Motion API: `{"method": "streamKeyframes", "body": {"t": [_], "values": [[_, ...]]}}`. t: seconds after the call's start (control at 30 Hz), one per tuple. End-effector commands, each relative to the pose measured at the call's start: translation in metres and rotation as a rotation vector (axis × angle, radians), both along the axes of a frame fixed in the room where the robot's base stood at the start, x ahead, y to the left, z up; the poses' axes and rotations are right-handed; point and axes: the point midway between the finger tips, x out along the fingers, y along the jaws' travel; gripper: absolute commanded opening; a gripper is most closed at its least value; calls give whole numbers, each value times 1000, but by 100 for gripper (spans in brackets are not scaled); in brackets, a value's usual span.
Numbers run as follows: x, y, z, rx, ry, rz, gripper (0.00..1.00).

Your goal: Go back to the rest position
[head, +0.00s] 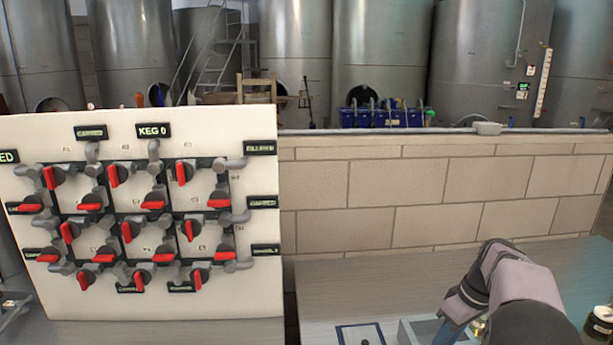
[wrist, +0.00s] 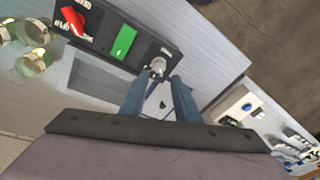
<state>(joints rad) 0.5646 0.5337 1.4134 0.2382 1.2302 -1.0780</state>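My gripper shows in the wrist view (wrist: 160,82) as two blue-grey fingers, spread apart with nothing visibly held between them. Through the gap I see a pale surface with dark blue lines and a small dark spot. In the head view my arm reaches in at the lower right, and its fingers are low and partly cut off by the lower edge. The rest position itself is not marked in either view.
A white valve panel (head: 260,295) with grey pipes and red handles stands at left. A black control strip (wrist: 98,38) with a red switch, green button and pale knob lies beyond the fingers. A grey tray (wrist: 85,75) and glass jars (wrist: 33,63) are left of them.

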Motion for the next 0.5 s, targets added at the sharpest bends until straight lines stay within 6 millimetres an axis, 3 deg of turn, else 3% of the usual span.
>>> {"method": "streamKeyframes", "body": {"t": [0.03,0.2,0.5], "values": [[-7,23,1,-10,21,-22,29],[-39,85,-8,-52,82,-132,29],[-126,169,-33,-133,134,-301,29]]}}
